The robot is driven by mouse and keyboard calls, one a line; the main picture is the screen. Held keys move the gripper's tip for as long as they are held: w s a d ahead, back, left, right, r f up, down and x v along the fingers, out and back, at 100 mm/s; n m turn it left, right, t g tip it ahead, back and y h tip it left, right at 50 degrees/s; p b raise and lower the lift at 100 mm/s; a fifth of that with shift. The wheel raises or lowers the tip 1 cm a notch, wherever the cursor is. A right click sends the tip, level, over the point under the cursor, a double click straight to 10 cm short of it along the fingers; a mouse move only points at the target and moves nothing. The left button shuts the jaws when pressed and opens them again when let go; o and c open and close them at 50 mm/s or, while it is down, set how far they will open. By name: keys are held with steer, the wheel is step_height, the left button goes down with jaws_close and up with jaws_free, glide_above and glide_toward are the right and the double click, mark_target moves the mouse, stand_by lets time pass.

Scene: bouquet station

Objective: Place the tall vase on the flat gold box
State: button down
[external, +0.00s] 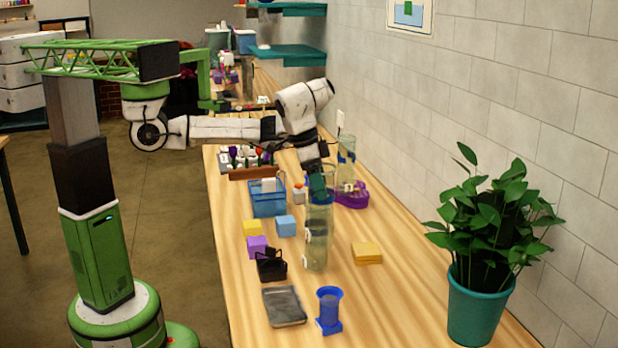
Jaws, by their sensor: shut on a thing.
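The tall vase (317,242) is a clear, greenish glass cylinder and stands upright near the middle of the wooden table. My gripper (318,192) points down from above and is shut on the vase's upper part. The fingers partly hide the rim. I cannot tell whether the vase's base touches the table or hangs just above it. The flat gold box (367,252) lies on the table a short way right of the vase's lower end, apart from it. Its visible top is bare.
A blue vase (329,308) and grey tray (284,306) stand in front. A black holder (271,265), purple block (257,246), yellow block (252,228) and light-blue block (285,226) lie left. Behind are a blue basket (268,204) and purple dish (352,198). A potted plant (480,300) stands right.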

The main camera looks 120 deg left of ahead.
steer(key=w+a+n+p, duration=0.2)
steer(key=w+a, duration=0.1)
steer(key=a, duration=0.7)
steer(key=s+a+r+m+b, duration=0.1)
steer(key=s+a+r+m, duration=0.15)
steer(key=s, duration=0.35)
steer(key=s+a+r+m, duration=0.1)
steer(key=s+a, duration=0.2)
steer(key=s, duration=0.2)
steer(key=w+a+f+p, duration=0.2)
steer(key=w+a+f, duration=0.2)
steer(key=w+f, duration=0.9)
steer(key=shift+f, duration=0.25)
jaws_free()
